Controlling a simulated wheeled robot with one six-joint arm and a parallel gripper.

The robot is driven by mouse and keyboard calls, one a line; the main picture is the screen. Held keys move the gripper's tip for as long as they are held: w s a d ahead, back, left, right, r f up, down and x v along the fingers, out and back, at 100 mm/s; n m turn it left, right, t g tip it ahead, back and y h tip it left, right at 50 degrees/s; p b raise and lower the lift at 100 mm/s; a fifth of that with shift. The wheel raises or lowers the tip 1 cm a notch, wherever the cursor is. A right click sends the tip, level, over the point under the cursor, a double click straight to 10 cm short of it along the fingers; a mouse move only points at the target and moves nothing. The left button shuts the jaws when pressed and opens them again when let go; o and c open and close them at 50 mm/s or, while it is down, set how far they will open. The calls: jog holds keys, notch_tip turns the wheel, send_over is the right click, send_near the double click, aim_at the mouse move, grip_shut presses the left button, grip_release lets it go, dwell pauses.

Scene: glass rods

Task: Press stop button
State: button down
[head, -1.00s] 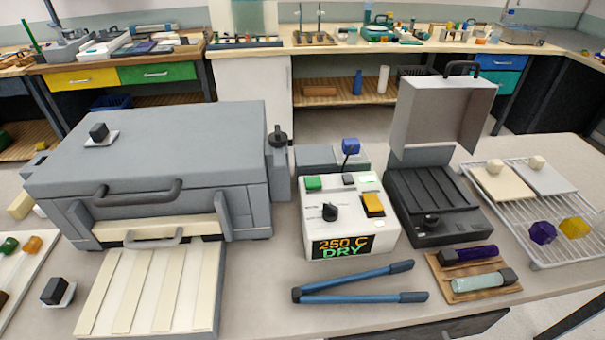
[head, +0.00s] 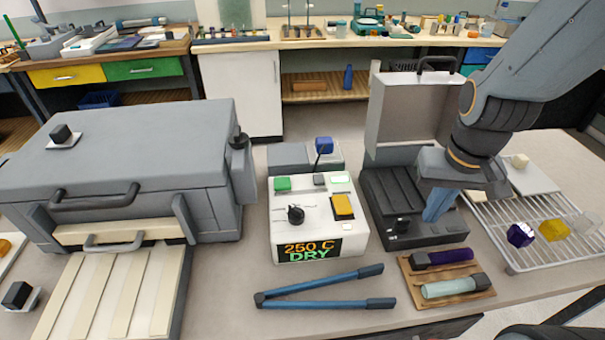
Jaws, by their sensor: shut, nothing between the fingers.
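A white control box (head: 285,240) stands mid-table. Its top carries a green button (head: 283,183), a small dark grey button (head: 320,179), a pale lit patch (head: 341,180), a yellow button (head: 343,206) and a black knob (head: 296,214). Its front display (head: 312,249) reads "250 C DRY". I see no label marking a stop button. My gripper (head: 435,215) is shut and empty, pointing down over the ribbed black unit right of the box. It is apart from the buttons; whether it touches the black unit I cannot tell.
A large grey oven-like unit (head: 120,160) with pale slats in front stands left. A blue knob on a stalk (head: 323,145) rises behind the box. Blue tongs (head: 325,288) lie in front. A wire rack (head: 500,240) and wooden tray (head: 480,299) are right.

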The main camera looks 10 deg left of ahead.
jog(key=shift+d, duration=0.15)
notch_tip(320, 180, up, 9)
jog(key=n+t+h+p, duration=0.6)
jog(key=n+p, duration=0.2)
jog(key=n, duration=1.1)
send_over(315, 181)
jog(key=shift+w+r, duration=0.1)
notch_tip(315, 181, down, 9)
jog(key=b, duration=0.6)
jog(key=shift+r, duration=0.2)
jog(key=shift+f, duration=0.1)
